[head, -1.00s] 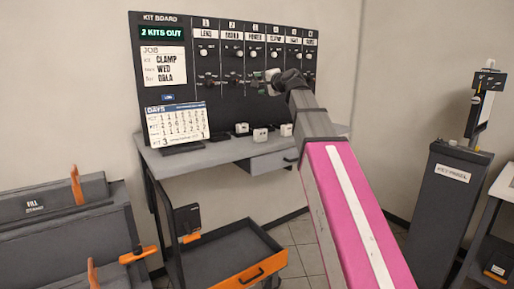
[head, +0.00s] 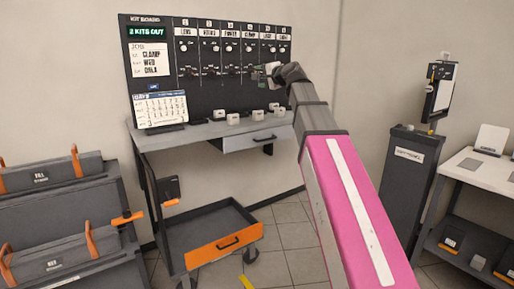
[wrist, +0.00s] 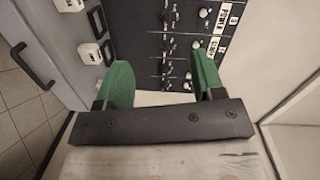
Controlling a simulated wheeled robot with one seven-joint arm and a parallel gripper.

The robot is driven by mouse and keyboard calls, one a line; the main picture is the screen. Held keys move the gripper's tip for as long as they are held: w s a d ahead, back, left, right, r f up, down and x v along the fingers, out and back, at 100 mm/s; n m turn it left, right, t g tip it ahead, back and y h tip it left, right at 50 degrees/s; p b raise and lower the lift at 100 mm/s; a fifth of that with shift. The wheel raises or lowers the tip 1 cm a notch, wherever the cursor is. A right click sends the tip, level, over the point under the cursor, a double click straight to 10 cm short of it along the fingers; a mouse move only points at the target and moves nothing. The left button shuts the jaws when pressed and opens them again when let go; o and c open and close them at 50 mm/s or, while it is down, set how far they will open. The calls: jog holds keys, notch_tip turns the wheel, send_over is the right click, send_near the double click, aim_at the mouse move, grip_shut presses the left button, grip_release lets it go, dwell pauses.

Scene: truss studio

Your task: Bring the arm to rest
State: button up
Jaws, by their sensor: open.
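My pink arm (head: 345,205) reaches forward from the bottom of the head view toward the kit board (head: 205,65). My gripper (head: 266,71) shows small at its end, in front of the board's lower right part. In the wrist view the two green fingers of my gripper (wrist: 160,85) stand wide apart with nothing between them. Beyond them is the board's dark face with knobs and white labels (wrist: 204,14). I cannot tell the exact gap between fingertips and board.
Grey cases (head: 50,173) stand at left. A dark pedestal (head: 408,175) and a white-topped table (head: 480,170) stand at right. Tiled floor lies between.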

jog(key=s+d+f+n+g+h, duration=0.1)
jog(key=s+d+f+g+h, duration=0.1)
jog(key=f, duration=1)
jog(key=s+d+f+n+g+h, duration=0.1)
jog(key=d+f+g+h, duration=0.15)
jog(key=f, duration=1.05)
jog(key=s+d+f+n+g+h, duration=0.1)
jog(key=s+d+f+n+g, duration=0.1)
jog(key=f, duration=1)
jog(key=s+d+f+n+g+h, duration=0.1)
jog(key=s+d+f+g, duration=0.1)
jog(key=s+f, duration=0.5)
jog(key=s+d+f+n+g+h, duration=0.1)
jog(key=s+d+f, duration=0.4)
jog(key=f, duration=0.7)
jog(key=s+d+f+n+g+h, duration=0.2)
jog(key=s+d+f+g+h, duration=0.1)
jog(key=s+f, duration=0.6)
jog(key=shift+d+f+g, duration=0.3)
jog(key=shift+d+g, duration=0.05)
jog(key=shift+g, duration=0.2)
